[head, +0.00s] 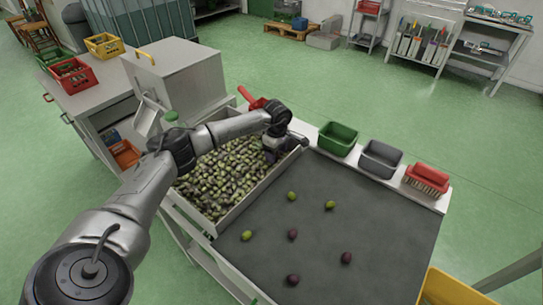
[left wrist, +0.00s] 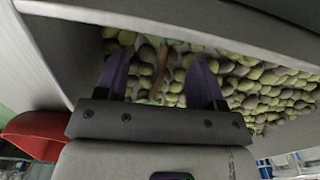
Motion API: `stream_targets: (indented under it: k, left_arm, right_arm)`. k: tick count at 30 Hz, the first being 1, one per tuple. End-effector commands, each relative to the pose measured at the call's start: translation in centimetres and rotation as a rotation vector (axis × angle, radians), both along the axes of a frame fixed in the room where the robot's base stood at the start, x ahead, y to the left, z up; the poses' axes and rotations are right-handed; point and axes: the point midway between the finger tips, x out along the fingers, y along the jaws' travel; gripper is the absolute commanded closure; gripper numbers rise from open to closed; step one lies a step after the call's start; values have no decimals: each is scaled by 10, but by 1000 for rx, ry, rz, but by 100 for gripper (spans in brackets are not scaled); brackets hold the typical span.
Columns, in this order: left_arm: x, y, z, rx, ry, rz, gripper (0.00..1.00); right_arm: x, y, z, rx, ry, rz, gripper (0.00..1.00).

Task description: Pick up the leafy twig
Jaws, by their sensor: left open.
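My left gripper (head: 270,155) is over the far right corner of the olive bin, pointing down. In the left wrist view its two fingers (left wrist: 162,75) are apart over the olives. A thin brown stem, which looks like part of the twig (left wrist: 160,70), lies between the fingers on the olives. In the head view the twig does not show clearly; my gripper and wrist cover that spot. My right gripper is not in view.
The olive bin (head: 211,228) has raised pale walls close to my gripper. Right of it is a dark sorting belt (head: 335,222) with several loose olives. Green (head: 338,138), grey (head: 380,158) and red (head: 427,179) containers line its far edge. A metal hopper box (head: 180,75) stands behind the bin.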

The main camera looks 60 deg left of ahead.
Motion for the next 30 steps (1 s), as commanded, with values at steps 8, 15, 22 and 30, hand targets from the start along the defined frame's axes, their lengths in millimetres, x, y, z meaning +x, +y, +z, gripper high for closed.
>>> stream_targets:
  k: [8, 15, 22, 30]
  left_arm:
    - [0, 0, -4, -1, -1, 0, 39]
    - [0, 0, -4, -1, -1, 0, 62]
    - [0, 0, -4, -1, -1, 0, 84]
    - [0, 0, -4, -1, -1, 0, 100]
  right_arm:
    - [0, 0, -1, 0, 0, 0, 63]
    - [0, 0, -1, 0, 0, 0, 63]
    - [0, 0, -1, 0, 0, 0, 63]
    - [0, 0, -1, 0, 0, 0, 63]
